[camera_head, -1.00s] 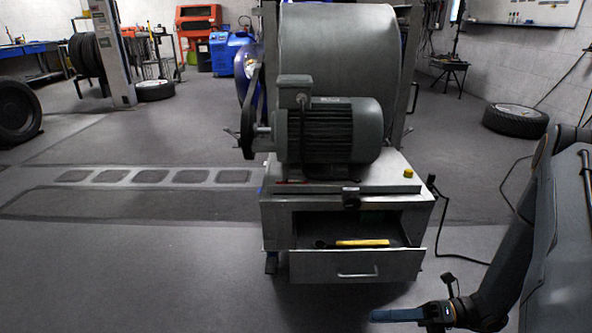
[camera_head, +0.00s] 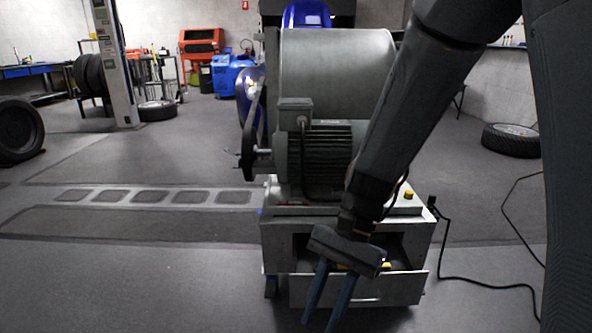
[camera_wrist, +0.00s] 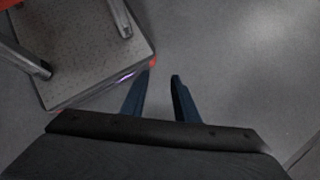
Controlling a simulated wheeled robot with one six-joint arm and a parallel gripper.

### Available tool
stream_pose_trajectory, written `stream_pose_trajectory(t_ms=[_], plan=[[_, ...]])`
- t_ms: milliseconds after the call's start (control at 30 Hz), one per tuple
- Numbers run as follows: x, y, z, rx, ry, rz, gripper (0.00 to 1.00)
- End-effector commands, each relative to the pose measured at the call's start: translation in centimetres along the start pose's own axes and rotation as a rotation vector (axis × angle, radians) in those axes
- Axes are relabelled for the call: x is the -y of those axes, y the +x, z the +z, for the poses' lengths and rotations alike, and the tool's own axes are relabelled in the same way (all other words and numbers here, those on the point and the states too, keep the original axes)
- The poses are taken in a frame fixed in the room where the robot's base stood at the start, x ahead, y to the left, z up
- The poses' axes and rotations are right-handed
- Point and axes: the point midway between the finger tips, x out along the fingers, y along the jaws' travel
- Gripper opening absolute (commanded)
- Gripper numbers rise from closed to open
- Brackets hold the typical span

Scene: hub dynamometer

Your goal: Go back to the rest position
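My gripper (camera_head: 328,296) hangs in front of the open drawer of the metal cabinet in the head view, its two blue fingers pointing down. In the wrist view the fingers (camera_wrist: 158,88) stand apart with bare grey floor between and beyond them. The gripper is open and holds nothing. My arm comes down from the upper right and hides part of the motor and the drawer. The drawer (camera_head: 393,288) is pulled out, and a bit of a yellow-handled tool (camera_head: 342,267) shows inside it, mostly hidden behind my gripper.
The dynamometer's motor (camera_head: 318,153) and big drum (camera_head: 330,75) sit on the cabinet (camera_head: 277,240). A cable (camera_head: 475,282) runs along the floor at right. A tyre (camera_head: 511,140) lies at the right back.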

Motion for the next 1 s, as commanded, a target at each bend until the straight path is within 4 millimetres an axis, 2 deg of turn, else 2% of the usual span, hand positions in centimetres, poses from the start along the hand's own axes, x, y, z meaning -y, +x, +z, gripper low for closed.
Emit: stream_pose_trajectory(t_ms=[33, 200, 400, 833, 1000], plan=[[0.2, -0.2, 1.5, -0.05, -0.094, 0.016, 0.28], [0.3, -0.8, 5.5, -0.205, -0.414, 0.071, 0.28], [0.2, -1.2, 9.2, -0.352, -0.744, 0.121, 0.28], [-0.3, -1.6, 13.4, -0.52, -1.144, 0.169, 0.28], [-0.7, -3.0, 14.0, -0.537, -1.151, 0.176, 0.28]])
